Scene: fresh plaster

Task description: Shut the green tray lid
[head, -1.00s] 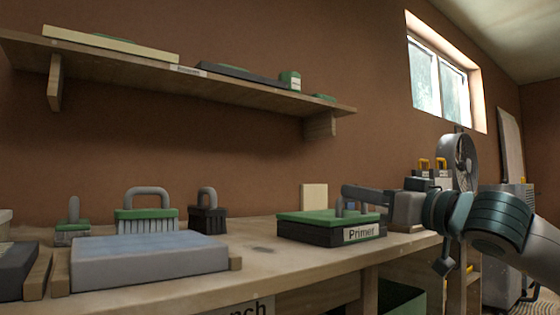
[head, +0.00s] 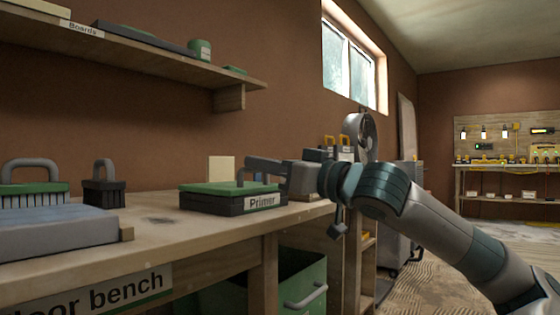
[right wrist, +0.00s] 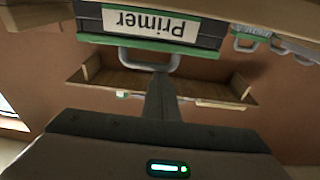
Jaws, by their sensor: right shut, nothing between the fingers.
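The green tray lid (head: 215,187) lies flat on a dark tray (head: 222,206) labelled "Primer" on the bench; I can make out no gap between them. In the right wrist view, the tray (right wrist: 110,15) appears upside down, with the green lid (right wrist: 95,40) along its edge and a grey loop handle (right wrist: 120,58) on the lid. My right gripper (head: 250,163) is shut and empty, just above the lid at its handle. In the wrist view its fingers (right wrist: 160,80) overlap the handle; whether they touch it is unclear. My left gripper is out of view.
Brushes (head: 103,187) and a grey-blue slab (head: 55,232) stand left on the bench (head: 175,240). A shelf (head: 150,60) hangs above. A green bin (head: 300,290) sits under the bench, and a fan (head: 360,135) stands behind my right arm. Bare bench lies between slab and tray.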

